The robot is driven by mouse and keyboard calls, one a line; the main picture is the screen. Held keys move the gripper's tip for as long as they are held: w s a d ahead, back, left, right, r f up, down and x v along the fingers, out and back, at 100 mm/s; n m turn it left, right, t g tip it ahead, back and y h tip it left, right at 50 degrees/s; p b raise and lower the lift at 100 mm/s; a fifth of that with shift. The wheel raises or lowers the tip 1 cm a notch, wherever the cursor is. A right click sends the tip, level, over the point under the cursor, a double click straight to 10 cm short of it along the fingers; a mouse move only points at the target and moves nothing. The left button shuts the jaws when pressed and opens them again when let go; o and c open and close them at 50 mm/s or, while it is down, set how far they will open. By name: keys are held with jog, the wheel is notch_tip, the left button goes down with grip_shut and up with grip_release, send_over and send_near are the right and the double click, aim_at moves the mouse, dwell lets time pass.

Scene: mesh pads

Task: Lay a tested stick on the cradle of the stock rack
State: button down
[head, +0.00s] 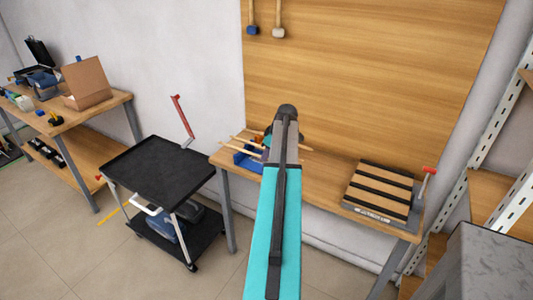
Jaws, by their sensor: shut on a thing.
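Pale wooden sticks (240,141) show at the left end of the wooden workbench, by a low blue holder (246,159). I cannot tell from the picture whether this holder is the stock rack with its cradle. My gripper (267,141) is at the far end of my teal arm, beside the sticks and above the bench. It is shut on a thin thing that looks like one of the sticks. My arm hides the fingertips and much of the held thing. Whether the held stick touches the holder cannot be told.
A slatted black-and-wood block (379,193) with a label lies on the bench's right, near a red-handled tool (427,180). A black cart (160,168) stands left of the bench. Two mallets hang on the wooden back panel (375,60). The bench middle is mostly clear.

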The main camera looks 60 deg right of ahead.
jog(key=shift+f+b, duration=0.35)
jog(key=shift+f, duration=0.45)
jog(key=c, duration=1.7)
grip_release()
jog(key=shift+r, duration=0.1)
jog(key=shift+b+v, duration=1.35)
jog(key=shift+v, duration=5.5)
jog(key=shift+s, duration=0.1)
